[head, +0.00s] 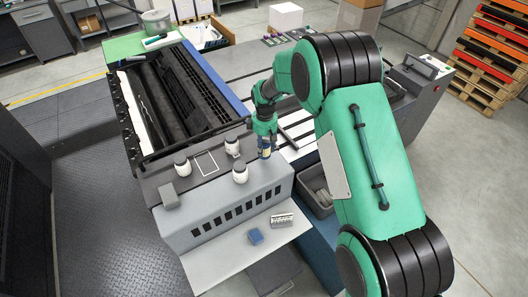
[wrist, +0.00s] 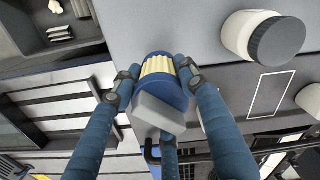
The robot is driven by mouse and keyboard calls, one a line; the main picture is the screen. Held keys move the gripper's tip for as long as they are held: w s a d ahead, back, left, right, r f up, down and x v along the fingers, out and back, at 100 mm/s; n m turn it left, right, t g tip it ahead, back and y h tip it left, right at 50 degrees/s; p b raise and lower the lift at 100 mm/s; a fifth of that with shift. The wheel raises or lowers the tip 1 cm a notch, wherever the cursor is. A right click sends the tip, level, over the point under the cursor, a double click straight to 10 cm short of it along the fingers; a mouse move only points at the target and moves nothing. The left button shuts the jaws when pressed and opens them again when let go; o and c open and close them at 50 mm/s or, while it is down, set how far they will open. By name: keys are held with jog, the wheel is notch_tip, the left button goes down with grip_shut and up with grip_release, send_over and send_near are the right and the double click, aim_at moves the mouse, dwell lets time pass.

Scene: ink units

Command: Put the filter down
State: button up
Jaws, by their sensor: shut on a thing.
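The filter (wrist: 157,67) has a cream ribbed band and blue ends. My gripper (wrist: 155,77) is shut on it, with blue fingers on both sides. In the head view the filter (head: 265,153) hangs below my green gripper (head: 264,143), at the right end of the grey ledge (head: 190,198). I cannot tell whether its bottom touches the ledge. A white outlined rectangle (head: 206,164) is marked on the ledge, to the left of the filter. It also shows in the wrist view (wrist: 270,95), to the right of the filter.
White jars with dark parts stand around the outline: one at left (head: 182,168), one at right (head: 233,150), one in front (head: 240,174). A small grey box (head: 169,196) is at the ledge's left. A blue block (head: 256,236) and a metallic piece (head: 281,220) lie on the lower shelf.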

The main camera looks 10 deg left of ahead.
aim_at(264, 151)
jog(key=shift+w+a, duration=0.25)
jog(key=shift+w, duration=0.2)
jog(key=shift+f+p, duration=0.5)
jog(key=shift+f, duration=1.3)
jog(key=shift+s+f, duration=0.1)
jog(key=shift+f, duration=0.05)
jog(key=o, duration=1.3)
jog(key=shift+o, duration=0.2)
notch_tip(264, 151, up, 12)
jog(key=shift+r+b, duration=0.15)
jog(key=shift+b, duration=0.6)
